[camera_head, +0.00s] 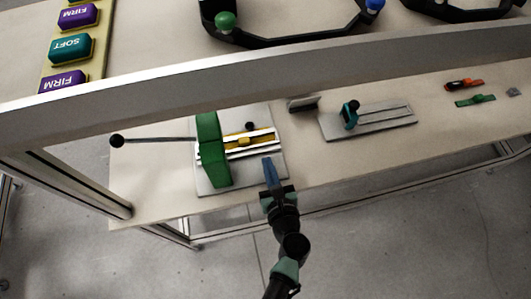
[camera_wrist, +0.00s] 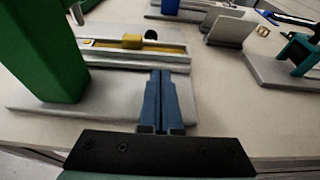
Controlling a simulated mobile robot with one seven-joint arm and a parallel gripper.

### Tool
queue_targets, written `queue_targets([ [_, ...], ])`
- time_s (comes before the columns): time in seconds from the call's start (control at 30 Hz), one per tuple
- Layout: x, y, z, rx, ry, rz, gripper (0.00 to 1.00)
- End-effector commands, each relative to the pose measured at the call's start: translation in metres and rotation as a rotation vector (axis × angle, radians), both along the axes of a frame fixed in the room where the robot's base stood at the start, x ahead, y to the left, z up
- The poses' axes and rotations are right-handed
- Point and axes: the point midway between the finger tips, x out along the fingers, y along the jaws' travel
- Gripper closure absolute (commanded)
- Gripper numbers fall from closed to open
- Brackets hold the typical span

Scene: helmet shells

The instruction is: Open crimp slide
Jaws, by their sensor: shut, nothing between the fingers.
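A crimp fixture stands on the shelf with a green upright block (camera_head: 212,150) and a flat grey base plate (camera_head: 242,174). A yellow slide piece (camera_head: 238,141) lies in a pale rail to the right of the green block. In the wrist view the yellow piece (camera_wrist: 132,41) sits on the rail (camera_wrist: 135,56), with a dark round knob (camera_wrist: 151,35) behind it. The green block (camera_wrist: 40,50) fills the left there. My gripper (camera_head: 267,160) has its blue fingers shut and empty. In the wrist view the fingertips (camera_wrist: 160,73) are just in front of the rail, near its right end.
A long lever with a black ball (camera_head: 117,141) sticks out left of the fixture. A second grey plate (camera_head: 385,121) with a teal clamp (camera_head: 349,114) lies to the right. A pale beam (camera_head: 270,75) crosses above. Orange (camera_head: 463,85) and green (camera_head: 475,100) parts lie farther right.

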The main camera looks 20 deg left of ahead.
Motion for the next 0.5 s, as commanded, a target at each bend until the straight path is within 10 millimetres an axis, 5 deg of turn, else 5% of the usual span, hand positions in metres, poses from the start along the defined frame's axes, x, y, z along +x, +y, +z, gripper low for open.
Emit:
queue_targets([
  [0.2,0.022,0.015,0.001,0.000,0.000,0.000,1.00],
  [0.5,0.026,0.018,0.001,0.001,-0.001,0.000,1.00],
])
